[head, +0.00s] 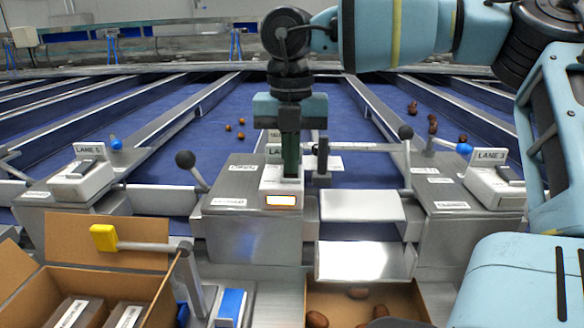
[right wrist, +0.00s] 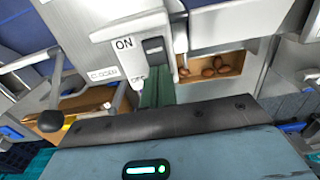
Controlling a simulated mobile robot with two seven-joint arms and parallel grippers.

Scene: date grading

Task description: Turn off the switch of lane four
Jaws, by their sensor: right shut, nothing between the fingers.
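The lane four switch box (head: 268,186) stands in the middle, between LANE 5 and LANE 3; its lane label is partly hidden by my gripper. A lamp (head: 281,200) on its front glows white with an orange edge. My right gripper (head: 291,168) is shut and empty, pointing down over the box. In the right wrist view, the box shows ON and OFF lettering beside a dark rocker switch (right wrist: 153,48). The green fingers (right wrist: 157,92) are close to the OFF end; I cannot tell whether they touch it. My left gripper is out of view.
The LANE 5 switch box (head: 80,180) is at left and the LANE 3 box (head: 496,186) at right. Black-knobbed levers (head: 186,160) stand beside the lane. An open carton with dates (head: 317,319) sits in front; a yellow-ended lever (head: 104,238) is at lower left.

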